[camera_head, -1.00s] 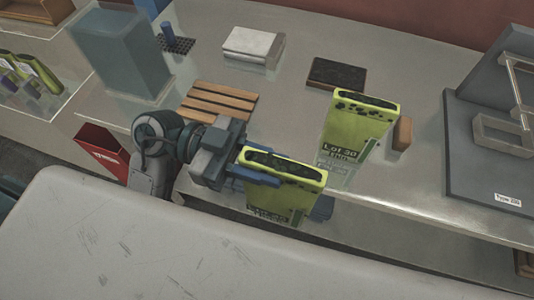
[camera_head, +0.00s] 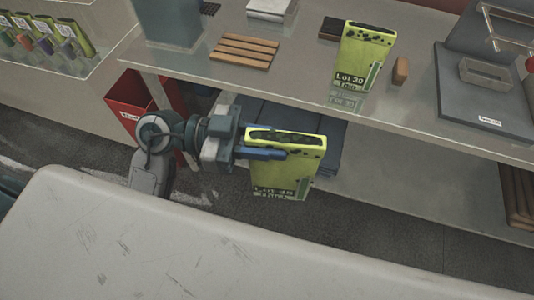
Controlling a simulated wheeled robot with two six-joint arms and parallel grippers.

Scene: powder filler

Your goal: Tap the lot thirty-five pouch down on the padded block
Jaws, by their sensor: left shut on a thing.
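My left gripper (camera_head: 262,154) comes in from the left and is shut on a yellow-green pouch (camera_head: 283,177). The pouch hangs upright in front of the bench edge, its top open with dark content showing. Its label is partly legible as a lot number in the thirties. A second pouch (camera_head: 362,58), marked Lot 30, stands on the bench, apart from the gripper. A dark block with a brown edge (camera_head: 331,29) lies behind it, partly hidden. I cannot tell whether this is the padded block. My right gripper is not in view.
A slatted wooden rack (camera_head: 244,52) and a small brown block (camera_head: 401,70) lie on the bench (camera_head: 300,75). A red bin (camera_head: 135,105) stands below at left. Dark blue flat material (camera_head: 333,150) lies behind the held pouch. A grey stand (camera_head: 480,100) is at right.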

